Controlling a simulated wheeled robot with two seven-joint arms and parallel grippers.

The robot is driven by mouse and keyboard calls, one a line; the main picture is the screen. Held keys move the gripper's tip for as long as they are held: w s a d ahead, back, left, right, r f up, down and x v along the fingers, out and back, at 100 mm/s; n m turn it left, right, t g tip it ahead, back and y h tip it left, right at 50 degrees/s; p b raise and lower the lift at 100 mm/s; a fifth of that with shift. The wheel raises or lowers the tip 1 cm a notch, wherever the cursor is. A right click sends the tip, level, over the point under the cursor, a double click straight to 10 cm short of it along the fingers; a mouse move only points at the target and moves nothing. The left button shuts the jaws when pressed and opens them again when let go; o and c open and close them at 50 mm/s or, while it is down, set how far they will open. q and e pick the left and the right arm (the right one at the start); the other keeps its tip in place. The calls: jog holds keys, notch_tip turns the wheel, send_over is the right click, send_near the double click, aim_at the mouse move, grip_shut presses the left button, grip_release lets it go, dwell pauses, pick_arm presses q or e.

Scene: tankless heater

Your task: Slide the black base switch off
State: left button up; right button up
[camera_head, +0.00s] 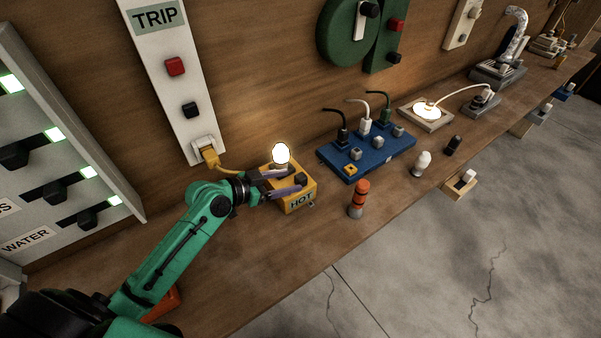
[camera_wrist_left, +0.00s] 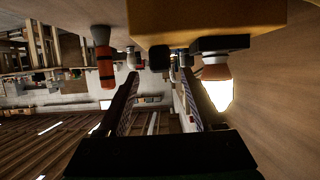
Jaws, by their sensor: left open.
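A yellow box (camera_head: 291,205) marked HOT stands on the wooden bench, with a lit bulb (camera_head: 281,155) at its back. A small black switch knob (camera_head: 301,179) sits on top of the box. My left gripper (camera_head: 294,181) is open over the box, with one finger on either side of the knob; I cannot tell whether they touch it. In the left wrist view, the box (camera_wrist_left: 205,18) hangs upside down, with the dark knob (camera_wrist_left: 159,57) between the fingers and the bulb (camera_wrist_left: 215,90) beside one finger. My right gripper is not in view.
A yellow cord (camera_head: 232,171) runs from the TRIP panel (camera_head: 165,25). Open bench lies in front.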

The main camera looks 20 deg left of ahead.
aim_at(296, 178)
pick_arm(q)
jog(key=x, duration=0.5)
jog(key=shift+w+p, duration=0.15)
jog(key=shift+p, duration=0.2)
jog(key=shift+d, duration=0.1)
jog(key=shift+f, duration=0.1)
jog(key=shift+c, duration=1.2)
grip_shut()
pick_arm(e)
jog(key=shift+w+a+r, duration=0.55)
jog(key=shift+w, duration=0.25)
pick_arm(q)
jog(key=shift+w, duration=0.1)
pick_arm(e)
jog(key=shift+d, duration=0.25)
